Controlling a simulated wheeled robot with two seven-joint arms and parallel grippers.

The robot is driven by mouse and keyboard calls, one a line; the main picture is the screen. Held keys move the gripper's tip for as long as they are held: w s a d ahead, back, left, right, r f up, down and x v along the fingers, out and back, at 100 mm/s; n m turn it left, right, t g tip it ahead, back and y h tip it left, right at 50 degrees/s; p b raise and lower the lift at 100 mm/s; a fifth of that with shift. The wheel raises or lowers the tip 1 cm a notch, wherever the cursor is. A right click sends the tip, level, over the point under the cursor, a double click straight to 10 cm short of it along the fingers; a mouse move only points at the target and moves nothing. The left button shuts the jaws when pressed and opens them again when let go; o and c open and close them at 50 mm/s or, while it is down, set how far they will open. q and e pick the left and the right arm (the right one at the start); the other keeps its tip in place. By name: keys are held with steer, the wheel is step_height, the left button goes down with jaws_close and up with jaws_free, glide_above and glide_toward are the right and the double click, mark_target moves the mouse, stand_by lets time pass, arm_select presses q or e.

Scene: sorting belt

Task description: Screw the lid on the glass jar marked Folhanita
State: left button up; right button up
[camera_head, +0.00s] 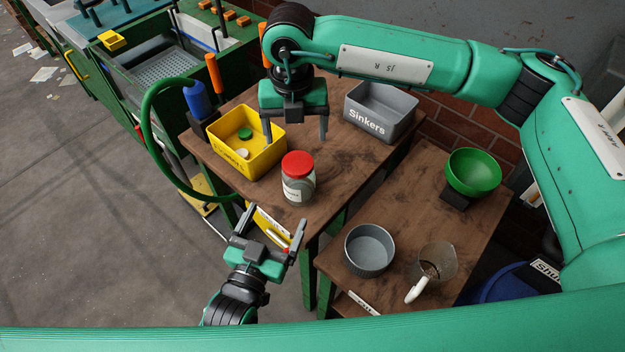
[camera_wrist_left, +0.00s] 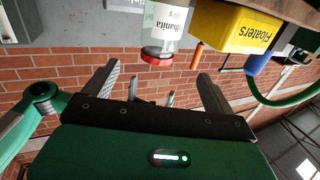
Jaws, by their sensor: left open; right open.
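The glass jar (camera_head: 297,190) stands upright on the brown table with a red lid (camera_head: 298,164) on its mouth. I cannot tell how tightly the lid is seated. In the left wrist view the jar (camera_wrist_left: 168,20) appears upside down, its label partly readable as "lhanita", with the red lid (camera_wrist_left: 157,56) below it. My right gripper (camera_head: 295,131) is open and empty, pointing down behind the jar. My left gripper (camera_head: 272,223) is open and empty, in front of the jar and apart from it. Its fingers (camera_wrist_left: 158,82) also show in the left wrist view.
A yellow Floaters bin (camera_head: 270,156) with a green and a white piece inside stands left of the jar. A grey Sinkers bin (camera_head: 405,116) stands at the back. A green bowl (camera_head: 473,172), a grey bowl (camera_head: 369,250) and a clear jug (camera_head: 440,258) stand on the right table.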

mark_target(298, 171)
steer(key=shift+s, duration=0.1)
arm_select(q)
steer(key=x, duration=1.3)
steer(key=shift+w+d, duration=0.1)
steer(key=shift+w, duration=0.15)
